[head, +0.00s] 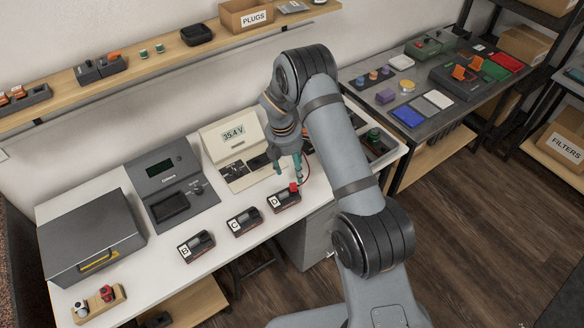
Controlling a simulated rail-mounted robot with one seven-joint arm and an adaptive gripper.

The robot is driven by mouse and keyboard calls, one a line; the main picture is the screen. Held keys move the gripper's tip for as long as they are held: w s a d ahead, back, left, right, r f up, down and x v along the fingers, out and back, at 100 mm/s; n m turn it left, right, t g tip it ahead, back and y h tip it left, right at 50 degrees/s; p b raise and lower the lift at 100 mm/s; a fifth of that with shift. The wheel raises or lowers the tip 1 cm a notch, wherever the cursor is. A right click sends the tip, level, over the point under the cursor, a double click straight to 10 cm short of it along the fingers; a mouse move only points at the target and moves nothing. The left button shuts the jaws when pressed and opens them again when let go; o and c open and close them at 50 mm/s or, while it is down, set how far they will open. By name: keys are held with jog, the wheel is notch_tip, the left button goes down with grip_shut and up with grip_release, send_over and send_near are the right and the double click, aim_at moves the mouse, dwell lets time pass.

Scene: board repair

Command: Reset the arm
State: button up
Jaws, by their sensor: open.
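My gripper (288,173) points down above the white bench (227,246), just behind the module labelled D (284,202). Its teal fingers look apart, with nothing visible between them. A red piece sits on top of module D at its right end, close to the fingers; I cannot tell whether they touch. My arm reaches up from the lower right and bends over at the top, hiding part of the bench's right end.
Modules C (244,222) and B (196,246) stand left of D. A meter reading 35.4 V (233,136), a dark tester (168,178) and a grey box (90,238) stand behind. A shelf (140,67) runs along the wall. A second table (395,125) stands right.

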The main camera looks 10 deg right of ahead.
aim_at(294, 185)
jog(key=shift+r, duration=0.35)
notch_tip(294, 185, down, 7)
jog(key=b, duration=0.5)
jog(key=shift+b, duration=0.3)
jog(key=shift+r, duration=0.1)
